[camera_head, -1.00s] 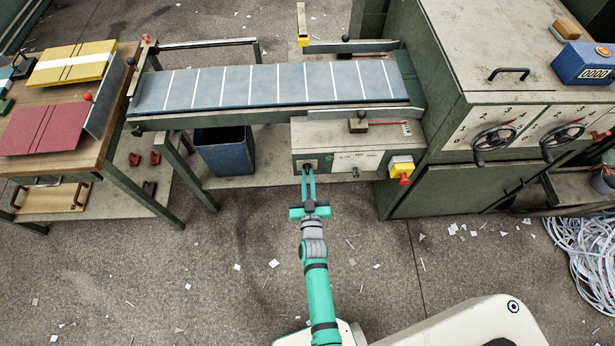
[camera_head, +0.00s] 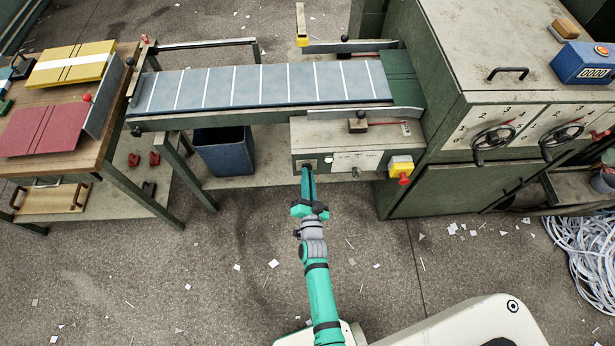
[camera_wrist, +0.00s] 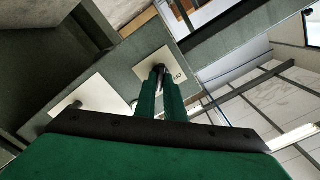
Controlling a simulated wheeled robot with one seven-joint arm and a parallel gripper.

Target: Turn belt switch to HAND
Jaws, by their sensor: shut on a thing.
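The belt switch sits on a small pale plate (camera_wrist: 176,66) on the front of the grey-green control box (camera_head: 330,137). My gripper (camera_head: 307,170) reaches the left end of that front face. In the wrist view, my gripper (camera_wrist: 160,76) has its two green fingers close together on the dark switch knob (camera_wrist: 159,69). The knob is mostly hidden between the fingertips. Some lettering shows on the plate to the right of the knob, only partly readable. The fingers look rolled over compared with the plate.
The conveyor belt (camera_head: 262,86) lies behind the box. A red knob on a yellow block (camera_head: 402,168) is at the box's right end. A blue bin (camera_head: 224,150) stands below the belt. Handwheels (camera_head: 492,140) are on the machine at right. The floor in front is open.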

